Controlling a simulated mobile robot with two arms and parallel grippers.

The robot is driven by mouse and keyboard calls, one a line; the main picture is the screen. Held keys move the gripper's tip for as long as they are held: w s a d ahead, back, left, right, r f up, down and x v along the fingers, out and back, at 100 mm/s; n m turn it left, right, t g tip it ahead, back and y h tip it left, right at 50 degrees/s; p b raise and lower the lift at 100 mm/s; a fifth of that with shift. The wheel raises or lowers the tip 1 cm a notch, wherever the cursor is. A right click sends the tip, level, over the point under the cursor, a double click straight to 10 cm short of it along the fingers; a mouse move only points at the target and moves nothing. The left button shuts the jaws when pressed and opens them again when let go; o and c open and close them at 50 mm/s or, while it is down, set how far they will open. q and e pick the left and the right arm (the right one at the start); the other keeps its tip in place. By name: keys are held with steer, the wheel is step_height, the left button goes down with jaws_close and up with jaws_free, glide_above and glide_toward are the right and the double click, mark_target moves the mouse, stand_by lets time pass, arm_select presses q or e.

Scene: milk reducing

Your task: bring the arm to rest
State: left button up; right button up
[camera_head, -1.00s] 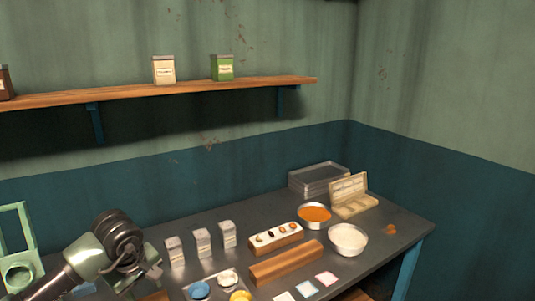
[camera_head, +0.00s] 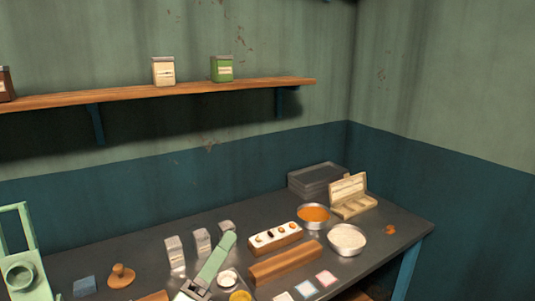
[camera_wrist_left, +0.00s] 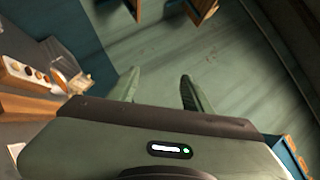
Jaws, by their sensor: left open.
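My left gripper (camera_head: 222,252) shows at the bottom of the head view as a pale green finger slanting up over the bench, in front of the small tins. In the left wrist view my left gripper (camera_wrist_left: 160,88) has its two green fingers apart, with nothing between them, and the green wall behind. My right gripper is in neither view.
The bench (camera_head: 395,240) holds grey tins (camera_head: 175,253), a white-topped wooden block (camera_head: 276,238), a wooden bar (camera_head: 285,262), an orange-filled bowl (camera_head: 314,215), a white-filled bowl (camera_head: 347,238) and an open box (camera_head: 351,197). A shelf (camera_head: 150,92) crosses the wall.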

arm_select(q)
steer(key=s+a+f+n+g+y, duration=0.3)
steer(key=a+f+n+y, duration=0.4)
steer(key=f+n, duration=0.35)
steer(key=s+a+f+n+g+y, duration=0.35)
steer(key=a+f+n+y, duration=0.3)
steer(key=f+n, duration=0.4)
steer(key=s+d+f+n+g+h, duration=0.1)
steer(key=s+f+n+g, duration=0.4)
steer(key=s, duration=0.5)
steer(key=s+f+n+g+h, duration=0.1)
steer(key=s+f+n+g, duration=0.1)
steer(key=s+f+g, duration=0.45)
steer(key=s+f, duration=0.2)
steer(key=f, duration=1.1)
steer(key=s+f, duration=0.2)
steer(key=f, duration=1)
steer(key=s+a+f+g, duration=0.1)
steer(key=s+a+f, duration=0.1)
steer(key=s+f, duration=1.5)
steer(key=shift+s+a+f, duration=0.2)
steer(key=shift+s+f, duration=0.15)
steer(key=shift+f, duration=0.35)
